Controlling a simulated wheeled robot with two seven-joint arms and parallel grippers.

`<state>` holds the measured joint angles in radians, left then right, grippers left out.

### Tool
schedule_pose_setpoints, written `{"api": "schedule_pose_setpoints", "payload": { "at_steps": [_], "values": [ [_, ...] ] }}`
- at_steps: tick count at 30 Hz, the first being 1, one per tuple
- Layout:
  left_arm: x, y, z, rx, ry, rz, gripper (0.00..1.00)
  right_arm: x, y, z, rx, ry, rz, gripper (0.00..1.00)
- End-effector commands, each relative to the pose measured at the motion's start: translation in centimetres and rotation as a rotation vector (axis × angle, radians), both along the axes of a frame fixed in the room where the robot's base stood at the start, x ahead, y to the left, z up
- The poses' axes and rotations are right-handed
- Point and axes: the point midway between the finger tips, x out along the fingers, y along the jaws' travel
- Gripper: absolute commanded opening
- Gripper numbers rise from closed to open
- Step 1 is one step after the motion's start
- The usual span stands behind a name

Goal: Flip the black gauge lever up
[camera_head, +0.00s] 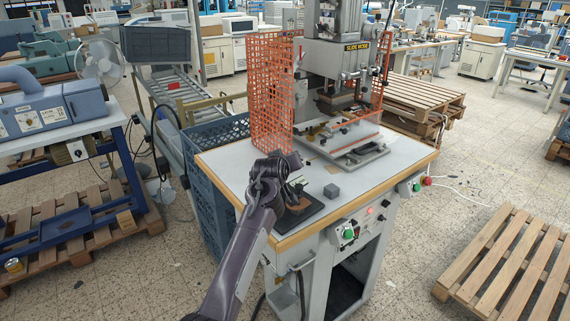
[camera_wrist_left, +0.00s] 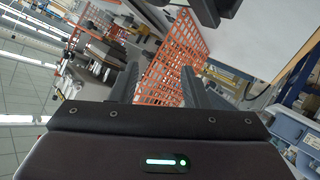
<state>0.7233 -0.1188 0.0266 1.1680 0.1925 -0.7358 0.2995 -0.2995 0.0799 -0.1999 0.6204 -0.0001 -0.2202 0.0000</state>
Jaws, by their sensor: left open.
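The stamping press (camera_head: 335,55) stands on the grey-topped bench (camera_head: 225,165), with its plate and fittings (camera_head: 358,152) low at the front. Small dark parts show on the press head and around its bed, but I cannot tell which one is the black gauge lever or how it is set. My left gripper (camera_head: 296,160) is over the bench, in front of the orange mesh guard and apart from the press. In the left wrist view its two dark fingers (camera_wrist_left: 158,85) are spread with nothing between them; the guard shows behind them. My right gripper is not in view.
The orange mesh guard (camera_head: 270,85) screens the press's left side. A black mat (camera_head: 312,212) and a small grey block (camera_head: 332,191) lie near the bench front. A blue crate (camera_head: 212,205) stands left of the bench. Pallets (camera_head: 515,260) lie on the floor at right.

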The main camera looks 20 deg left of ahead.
Motion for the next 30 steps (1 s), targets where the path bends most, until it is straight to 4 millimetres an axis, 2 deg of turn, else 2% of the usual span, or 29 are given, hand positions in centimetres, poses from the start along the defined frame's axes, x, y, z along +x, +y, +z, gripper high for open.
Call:
{"api": "schedule_pose_setpoints", "payload": {
  "at_steps": [5, 18, 30],
  "values": [
    [-1.2, -0.1, 0.4, 0.0, -0.002, 0.001, 0.42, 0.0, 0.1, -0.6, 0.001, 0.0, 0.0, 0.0],
    [-6.4, -0.2, 2.8, 0.001, -0.003, 0.001, 0.42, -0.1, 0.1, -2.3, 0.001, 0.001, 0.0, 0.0],
    [-7.0, -0.3, 3.3, 0.0, -0.001, 0.0, 0.42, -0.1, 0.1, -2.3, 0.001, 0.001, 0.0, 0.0]
  ]
}}
